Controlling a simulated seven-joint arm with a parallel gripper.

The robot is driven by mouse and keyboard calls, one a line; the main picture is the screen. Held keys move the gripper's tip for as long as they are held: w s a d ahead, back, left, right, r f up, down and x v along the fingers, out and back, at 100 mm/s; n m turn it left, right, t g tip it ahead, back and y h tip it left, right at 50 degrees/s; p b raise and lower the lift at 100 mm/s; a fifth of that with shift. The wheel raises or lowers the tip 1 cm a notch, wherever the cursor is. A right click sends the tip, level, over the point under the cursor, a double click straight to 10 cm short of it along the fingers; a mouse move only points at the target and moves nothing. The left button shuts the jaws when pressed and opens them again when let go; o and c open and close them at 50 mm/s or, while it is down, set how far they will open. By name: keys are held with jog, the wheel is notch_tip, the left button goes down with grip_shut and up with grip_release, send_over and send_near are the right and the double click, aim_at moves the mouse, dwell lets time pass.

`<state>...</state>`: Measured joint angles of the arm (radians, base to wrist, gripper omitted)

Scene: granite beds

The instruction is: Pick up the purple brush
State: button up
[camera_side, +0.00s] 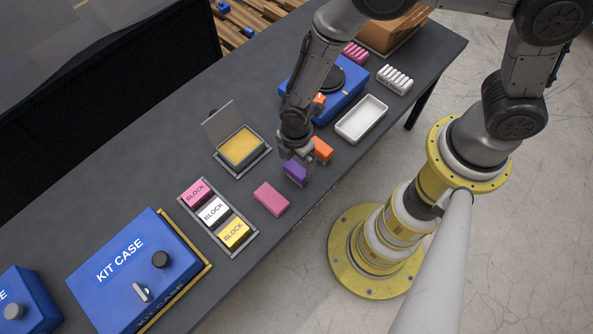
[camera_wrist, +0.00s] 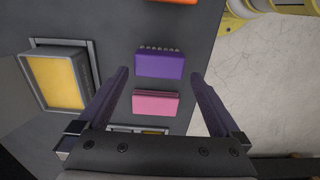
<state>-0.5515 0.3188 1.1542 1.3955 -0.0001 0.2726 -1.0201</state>
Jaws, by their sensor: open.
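The purple brush (camera_side: 296,171) lies on the dark table, just below my gripper (camera_side: 296,150) in the side view. In the wrist view the purple brush (camera_wrist: 160,64) shows a row of pale bristle tips along its top edge. My gripper (camera_wrist: 162,80) is open in the wrist view, with one finger on each side of the space holding the brush and a pink block. The fingers look clear of the brush. The pink block (camera_side: 271,199) lies close by; it also shows in the wrist view (camera_wrist: 156,103).
An orange block (camera_side: 322,150) and a white tray (camera_side: 362,119) sit beyond the brush. An open case with a yellow inside (camera_side: 241,147) stands left. A rack of labelled blocks (camera_side: 251,243) and a blue kit case (camera_side: 120,270) are nearer. The table edge is close on the right.

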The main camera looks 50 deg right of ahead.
aim_at(296, 168)
jog(key=shift+d+f, duration=0.2)
jog(key=shift+f, duration=2.1)
jog(key=c, duration=1.1)
jog(key=shift+r, duration=0.1)
jog(key=shift+w+r, duration=0.1)
jog(key=shift+r, duration=0.25)
notch_tip(296, 168, up, 2)
jog(key=shift+r, duration=0.15)
jog(key=s+d+r, duration=0.7)
jog(key=s+r, duration=0.3)
jog(key=s, duration=0.2)
jog(key=shift+d, duration=0.1)
